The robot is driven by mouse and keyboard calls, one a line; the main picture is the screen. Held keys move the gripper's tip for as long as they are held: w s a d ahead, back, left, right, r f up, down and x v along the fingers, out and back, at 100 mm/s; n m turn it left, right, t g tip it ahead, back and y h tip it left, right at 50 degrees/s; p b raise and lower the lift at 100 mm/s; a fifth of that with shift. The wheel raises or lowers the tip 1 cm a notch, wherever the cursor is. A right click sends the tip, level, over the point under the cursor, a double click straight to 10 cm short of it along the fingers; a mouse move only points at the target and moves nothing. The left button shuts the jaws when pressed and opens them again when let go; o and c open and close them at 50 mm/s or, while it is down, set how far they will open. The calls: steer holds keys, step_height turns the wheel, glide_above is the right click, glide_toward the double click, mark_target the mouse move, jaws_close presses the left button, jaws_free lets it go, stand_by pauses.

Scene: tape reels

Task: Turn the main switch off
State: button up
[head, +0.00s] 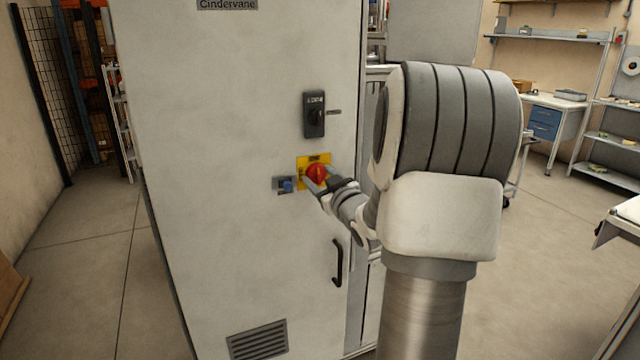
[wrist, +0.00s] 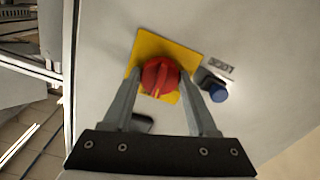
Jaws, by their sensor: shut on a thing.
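The main switch is a red rotary knob (head: 317,174) on a yellow plate (head: 304,162), on the front of a tall pale cabinet (head: 235,110). In the wrist view the red knob (wrist: 160,76) sits between my fingertips, with the yellow plate (wrist: 150,45) behind it. My gripper (head: 318,183) is shut on the knob, one finger on each side. A pale mark shows on the knob's lower part in the wrist view. The lettering on the plate is too small to read.
A small blue knob (head: 287,186) sits just left of the yellow plate. A black switch box (head: 314,114) with a lever is above, and a black door handle (head: 337,263) is below right. Open floor (head: 80,270) lies left of the cabinet.

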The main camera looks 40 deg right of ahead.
steer(key=n+b, duration=0.1)
steer(key=b, duration=0.1)
steer(key=n+b, duration=0.2)
steer(key=b, duration=0.1)
steer(key=shift+f, duration=0.4)
steer(key=n+b, duration=0.5)
steer(key=b, duration=0.2)
steer(key=shift+r+n, duration=0.1)
steer(key=shift+n, duration=0.3)
steer(key=n+b, duration=0.4)
steer(key=shift+n+b, duration=0.3)
steer(key=shift+b, duration=0.05)
steer(key=shift+r+n+b, duration=0.25)
steer(key=shift+n+b, duration=1.1)
steer(key=shift+n, duration=0.35)
steer(key=o, duration=1.4)
steer(key=shift+s, duration=0.2)
